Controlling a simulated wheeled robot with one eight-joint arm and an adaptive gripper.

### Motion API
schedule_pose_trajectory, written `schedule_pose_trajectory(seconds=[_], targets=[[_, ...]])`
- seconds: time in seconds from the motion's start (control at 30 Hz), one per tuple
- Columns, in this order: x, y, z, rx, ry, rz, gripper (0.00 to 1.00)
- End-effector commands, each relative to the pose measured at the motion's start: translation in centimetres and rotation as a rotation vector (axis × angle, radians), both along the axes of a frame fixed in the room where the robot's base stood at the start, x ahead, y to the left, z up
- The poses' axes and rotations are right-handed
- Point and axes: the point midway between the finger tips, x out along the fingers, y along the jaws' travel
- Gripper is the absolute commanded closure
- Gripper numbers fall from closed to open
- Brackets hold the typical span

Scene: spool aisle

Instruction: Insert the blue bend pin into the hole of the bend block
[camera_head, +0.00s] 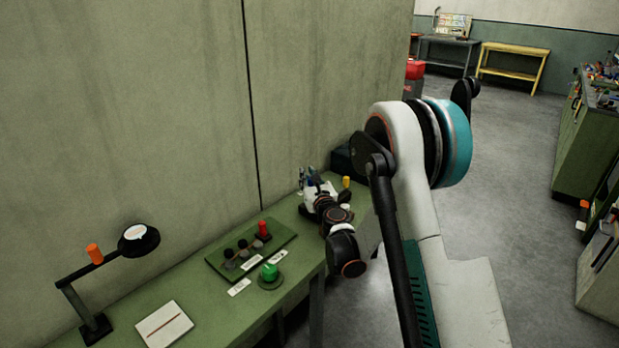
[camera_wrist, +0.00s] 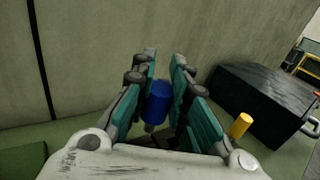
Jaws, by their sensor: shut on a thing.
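The blue bend pin (camera_wrist: 158,103) is upright between the teal-padded fingers of my gripper (camera_wrist: 164,62) in the wrist view. My gripper (camera_head: 309,178) is shut on it, above the far end of the green bench in the head view. A light-coloured tip shows below the blue part. A yellow pin (camera_wrist: 240,125) stands on the bench to the right, apart from the gripper; it also shows in the head view (camera_head: 346,182). I cannot clearly make out the bend block or its hole; the gripper and arm hide part of the bench.
A dark green board (camera_head: 224,260) with a red pin (camera_head: 263,229) and dark round pieces lies on the bench. A green button (camera_head: 270,272) and a lamp (camera_head: 139,238) are nearer. A black box (camera_wrist: 262,104) stands right of the gripper. The wall (camera_head: 200,120) runs close behind.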

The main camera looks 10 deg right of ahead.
Motion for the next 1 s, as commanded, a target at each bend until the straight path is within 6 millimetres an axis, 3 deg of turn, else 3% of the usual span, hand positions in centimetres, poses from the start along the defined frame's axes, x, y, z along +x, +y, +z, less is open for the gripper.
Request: schedule_pose_trajectory(seconds=[0.57, 1.0], targets=[[0.1, 0.0, -3.5, 0.000, 0.000, 0.001, 1.00], [0.1, 0.0, -3.7, 0.000, 0.000, 0.001, 1.00]])
